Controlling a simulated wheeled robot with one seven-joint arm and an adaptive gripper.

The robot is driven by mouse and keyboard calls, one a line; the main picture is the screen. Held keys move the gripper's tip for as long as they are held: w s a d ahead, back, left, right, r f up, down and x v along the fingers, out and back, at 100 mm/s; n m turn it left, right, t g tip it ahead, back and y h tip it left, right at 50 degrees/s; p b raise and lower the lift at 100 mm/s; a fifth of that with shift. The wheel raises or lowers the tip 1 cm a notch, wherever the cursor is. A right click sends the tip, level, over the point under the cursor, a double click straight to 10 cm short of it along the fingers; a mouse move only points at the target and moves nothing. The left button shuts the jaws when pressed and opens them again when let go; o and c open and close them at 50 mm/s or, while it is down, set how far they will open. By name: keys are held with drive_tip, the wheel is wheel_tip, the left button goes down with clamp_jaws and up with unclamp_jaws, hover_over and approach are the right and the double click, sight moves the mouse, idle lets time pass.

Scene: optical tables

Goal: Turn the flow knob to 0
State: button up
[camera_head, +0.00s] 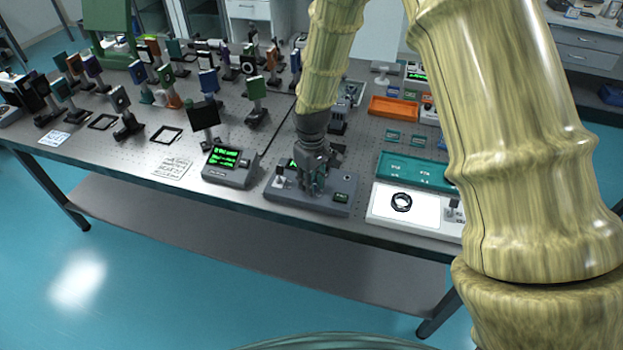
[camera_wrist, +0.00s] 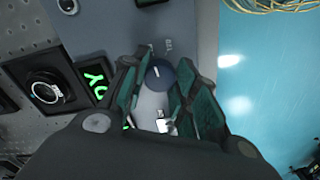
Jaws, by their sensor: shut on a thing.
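The flow knob (camera_wrist: 159,74) is a dark round knob with a pale pointer line, on the grey panel of a control box (camera_head: 283,193). In the wrist view my gripper (camera_wrist: 160,88) has its two fingers on either side of the knob, shut on it. In the head view my gripper (camera_head: 316,185) reaches down onto the box and hides the knob.
A grey display unit (camera_head: 231,166) stands left of the box. Several optic mounts crowd the table's left. The table's front edge is close.

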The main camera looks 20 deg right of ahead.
drive_tip(key=n+p, duration=0.1)
drive_tip(key=n, duration=0.3)
drive_tip(key=shift+r+n, duration=0.1)
drive_tip(key=shift+n, duration=0.2)
drive_tip(key=n+p, duration=0.1)
drive_tip(key=n, duration=0.2)
drive_tip(key=shift+n+p, duration=0.3)
drive_tip(key=shift+n, duration=0.1)
drive_tip(key=n+p, duration=0.1)
drive_tip(key=n, duration=0.3)
drive_tip(key=shift+p, duration=0.35)
drive_tip(key=shift+w+d+n+p, duration=0.15)
drive_tip(key=shift+n+p, duration=0.6)
drive_tip(key=shift+n, duration=1.35)
drive_tip(key=o, duration=1)
wheel_tip(320, 180, up, 12)
drive_tip(key=shift+f, duration=0.1)
